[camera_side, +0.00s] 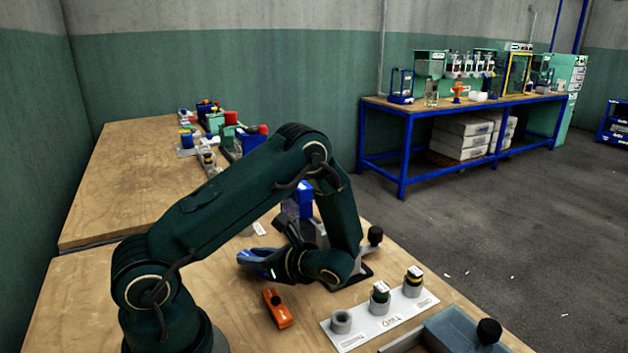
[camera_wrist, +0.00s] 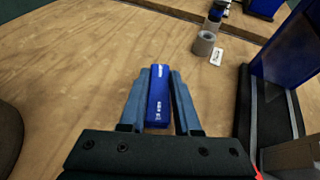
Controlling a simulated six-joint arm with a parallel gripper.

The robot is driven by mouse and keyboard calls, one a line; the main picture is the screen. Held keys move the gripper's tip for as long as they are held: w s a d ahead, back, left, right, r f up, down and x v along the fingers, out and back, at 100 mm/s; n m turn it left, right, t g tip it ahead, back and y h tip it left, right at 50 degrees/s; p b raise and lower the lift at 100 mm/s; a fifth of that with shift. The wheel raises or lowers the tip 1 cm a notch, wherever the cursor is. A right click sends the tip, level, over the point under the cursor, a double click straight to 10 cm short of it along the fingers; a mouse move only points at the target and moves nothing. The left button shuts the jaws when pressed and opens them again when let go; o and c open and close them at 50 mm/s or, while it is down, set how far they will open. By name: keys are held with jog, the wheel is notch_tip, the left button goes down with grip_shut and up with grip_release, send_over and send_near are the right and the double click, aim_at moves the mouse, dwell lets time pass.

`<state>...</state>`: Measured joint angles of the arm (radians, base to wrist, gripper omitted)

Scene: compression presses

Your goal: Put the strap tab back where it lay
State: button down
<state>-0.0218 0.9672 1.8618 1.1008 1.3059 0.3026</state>
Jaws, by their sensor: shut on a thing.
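A narrow blue block with white lettering (camera_wrist: 158,98), which I take to be the strap tab, is between the two blue-grey fingers of my gripper (camera_wrist: 160,76) in the wrist view. My gripper is shut on it. Bare wood shows beyond the fingertips; I cannot tell how high the block is above the bench. In the side view my gripper (camera_side: 256,260) points left, low over the near bench, and the block is hard to tell from the fingers.
A blue press (camera_side: 305,200) stands behind my gripper, close on the right in the wrist view (camera_wrist: 282,55). An orange piece (camera_side: 277,309) lies in front. A white plate with cups (camera_side: 357,333) and a grey-blue tray (camera_side: 455,330) are at front right. Bench left of my gripper is clear.

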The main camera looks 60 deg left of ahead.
jog(key=shift+f, duration=0.8)
jog(key=c, duration=0.6)
grip_release()
jog(key=shift+f, duration=0.1)
